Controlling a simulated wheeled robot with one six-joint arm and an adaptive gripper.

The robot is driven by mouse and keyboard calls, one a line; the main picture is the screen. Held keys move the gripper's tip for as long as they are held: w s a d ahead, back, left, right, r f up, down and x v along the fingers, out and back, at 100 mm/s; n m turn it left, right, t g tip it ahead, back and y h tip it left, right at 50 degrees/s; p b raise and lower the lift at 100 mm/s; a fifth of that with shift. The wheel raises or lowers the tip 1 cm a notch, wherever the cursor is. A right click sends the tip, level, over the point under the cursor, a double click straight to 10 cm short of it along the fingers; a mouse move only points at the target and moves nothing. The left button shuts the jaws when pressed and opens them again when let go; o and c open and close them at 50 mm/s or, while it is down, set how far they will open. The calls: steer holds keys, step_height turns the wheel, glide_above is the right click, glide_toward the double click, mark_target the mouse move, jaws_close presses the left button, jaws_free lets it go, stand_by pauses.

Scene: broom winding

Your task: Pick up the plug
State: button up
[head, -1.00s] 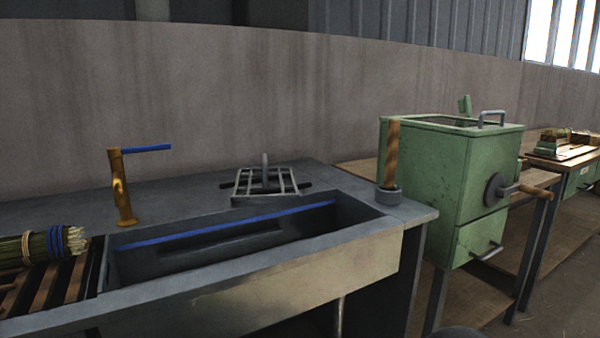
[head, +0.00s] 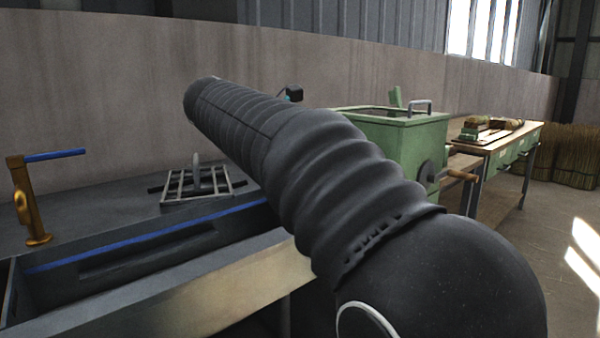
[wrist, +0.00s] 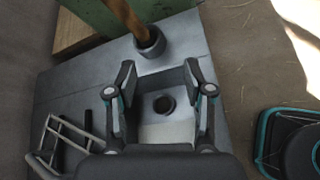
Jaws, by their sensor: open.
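In the head view my arm hides the plug and my gripper.
A green metal box (head: 395,130) with a crank stands beyond the sink's right end. A grey wire rack (head: 195,185) lies behind the basin, and a brass tap (head: 30,205) stands at left.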

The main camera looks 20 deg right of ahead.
steer(key=w+r+n+h, duration=0.3)
steer(key=w+r, duration=0.3)
steer(key=b+x, duration=0.1)
steer(key=x, duration=1.1)
steer(key=shift+d+f+b, duration=0.35)
steer(key=shift+b, duration=0.05)
jaws_close()
